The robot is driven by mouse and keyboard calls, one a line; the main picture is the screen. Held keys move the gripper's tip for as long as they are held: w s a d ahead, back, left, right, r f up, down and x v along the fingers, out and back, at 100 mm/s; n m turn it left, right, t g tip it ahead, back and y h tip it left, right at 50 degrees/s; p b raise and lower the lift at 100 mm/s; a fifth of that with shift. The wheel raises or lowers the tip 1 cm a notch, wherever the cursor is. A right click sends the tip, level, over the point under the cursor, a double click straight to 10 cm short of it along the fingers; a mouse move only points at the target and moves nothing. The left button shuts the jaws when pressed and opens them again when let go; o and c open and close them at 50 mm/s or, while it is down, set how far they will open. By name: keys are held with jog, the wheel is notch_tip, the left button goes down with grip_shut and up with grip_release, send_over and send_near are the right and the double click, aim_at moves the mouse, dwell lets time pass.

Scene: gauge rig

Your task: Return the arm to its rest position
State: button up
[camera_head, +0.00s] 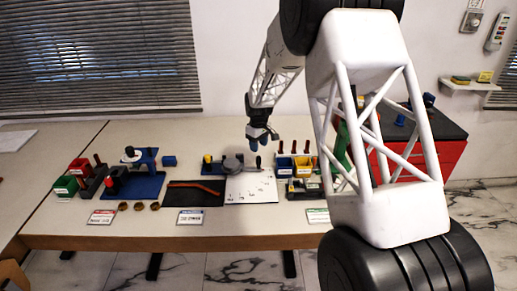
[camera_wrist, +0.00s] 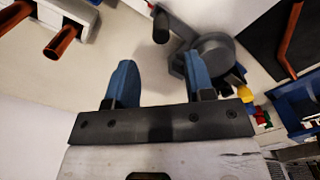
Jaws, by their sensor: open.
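My gripper (camera_head: 261,143) hangs in the air above the back middle of the table (camera_head: 270,222), in front of the pale wall. In the wrist view its two blue fingers (camera_wrist: 160,72) stand wide apart with nothing between them. My white lattice arm reaches in from the right and hides part of the table's right side. A grey round gauge-like fixture (camera_head: 232,164) stands on the table below my gripper; it also shows beyond the fingers in the wrist view (camera_wrist: 213,60). I see no contact between it and my gripper.
A blue fixture (camera_head: 140,187) and green and red bins (camera_head: 66,186) stand at the left. A black mat (camera_head: 194,197) and a white sheet (camera_head: 250,187) lie mid-table. A red cabinet (camera_head: 447,156) is at the far right.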

dwell(0.3)
jog(key=shift+s+d+r, duration=0.15)
jog(key=shift+s+r, duration=0.1)
jog(key=shift+r, duration=0.25)
jog(key=s+d+r+m+t, duration=0.15)
jog(key=s+d+r, duration=0.35)
jog(key=s+r, duration=0.6)
jog(key=s+d+r+m, duration=0.35)
jog(key=s+r, duration=0.55)
jog(key=s, duration=0.5)
jog(key=s+d+m, duration=0.2)
jog(key=s+d, duration=0.1)
jog(key=s, duration=1.2)
jog(key=s+d+r+m+t, duration=0.1)
jog(key=s+d+m, duration=0.1)
jog(key=s, duration=1.4)
jog(key=shift+d+r, duration=0.15)
jog(key=shift+d, duration=0.35)
